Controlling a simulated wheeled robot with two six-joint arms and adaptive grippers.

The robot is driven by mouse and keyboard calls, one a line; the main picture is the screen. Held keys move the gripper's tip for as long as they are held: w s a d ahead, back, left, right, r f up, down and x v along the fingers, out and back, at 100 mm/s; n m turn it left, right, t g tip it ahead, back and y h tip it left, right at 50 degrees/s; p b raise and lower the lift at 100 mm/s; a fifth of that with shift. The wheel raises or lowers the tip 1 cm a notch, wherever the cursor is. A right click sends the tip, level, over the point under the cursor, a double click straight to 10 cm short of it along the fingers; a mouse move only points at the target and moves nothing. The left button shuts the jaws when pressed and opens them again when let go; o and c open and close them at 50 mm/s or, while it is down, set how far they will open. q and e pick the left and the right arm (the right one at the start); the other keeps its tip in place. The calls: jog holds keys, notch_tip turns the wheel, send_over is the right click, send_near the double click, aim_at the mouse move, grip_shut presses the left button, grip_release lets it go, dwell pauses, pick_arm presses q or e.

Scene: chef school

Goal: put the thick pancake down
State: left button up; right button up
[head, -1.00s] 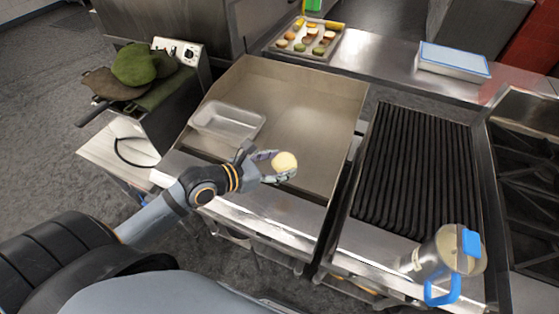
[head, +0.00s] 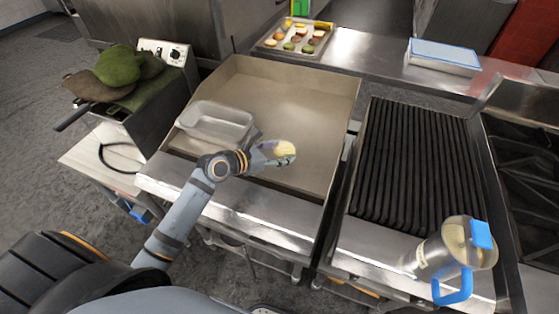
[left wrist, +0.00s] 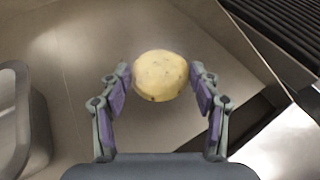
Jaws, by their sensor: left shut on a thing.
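The thick pancake (head: 284,148) is a small, round, pale yellow disc with a few dark specks. It also shows in the left wrist view (left wrist: 160,76), between the fingertips. My left gripper (head: 279,156) is shut on it, and in the left wrist view the two purple-padded fingers (left wrist: 160,84) hold its sides. The gripper is over the front part of the flat griddle (head: 312,110). I cannot tell the height of the pancake above the surface. My right gripper is not in view.
A clear rectangular tub (head: 217,122) stands on the griddle, left of my gripper. A ribbed grill (head: 413,165) lies to the right, with a blue-handled jug (head: 447,256) in front. A tray of colourful round pieces (head: 293,38) is behind. The griddle's middle and right are clear.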

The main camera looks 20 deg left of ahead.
pick_arm(q)
jog(key=shift+w+a+f, duration=0.2)
jog(key=shift+w+f, duration=0.25)
jog(key=shift+f, duration=0.2)
jog(key=shift+w+f+b, duration=0.1)
jog(key=shift+f+b, duration=0.2)
jog(key=shift+f, duration=1.3)
jog(key=shift+f, duration=0.1)
jog(key=o, duration=1.1)
jog(key=p+v, duration=0.3)
jog(key=v, duration=0.9)
